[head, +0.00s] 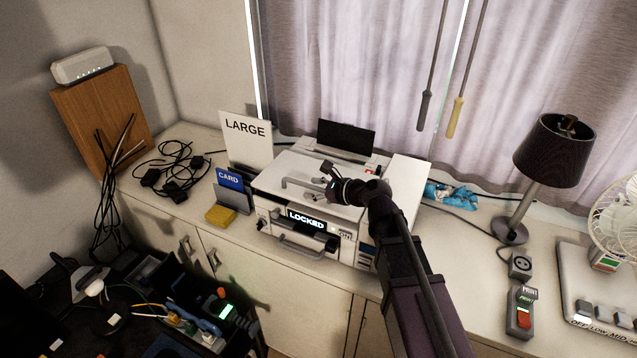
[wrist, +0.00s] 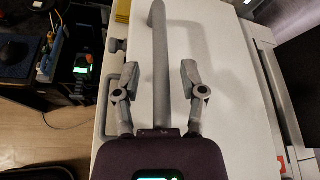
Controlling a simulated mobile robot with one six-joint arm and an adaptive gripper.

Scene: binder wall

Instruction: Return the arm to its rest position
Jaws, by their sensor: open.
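My gripper (head: 329,176) is at the end of my dark arm, above the white machine (head: 284,184) on the counter. In the wrist view my gripper (wrist: 156,85) is open, with its two fingers on either side of a grey bar handle (wrist: 160,50) on the machine's white top. The handle also shows in the head view (head: 300,183), left of the gripper. I cannot tell whether the fingers touch it. The machine's front display (head: 306,220) reads "LOCKED".
A "LARGE" sign (head: 246,141), a blue "CARD" holder (head: 231,186) and a yellow block (head: 221,215) stand left of the machine. A lamp (head: 553,150), a fan (head: 617,218) and a "PRINT" switch box (head: 521,311) are on the right. Cables (head: 170,172) lie at the left.

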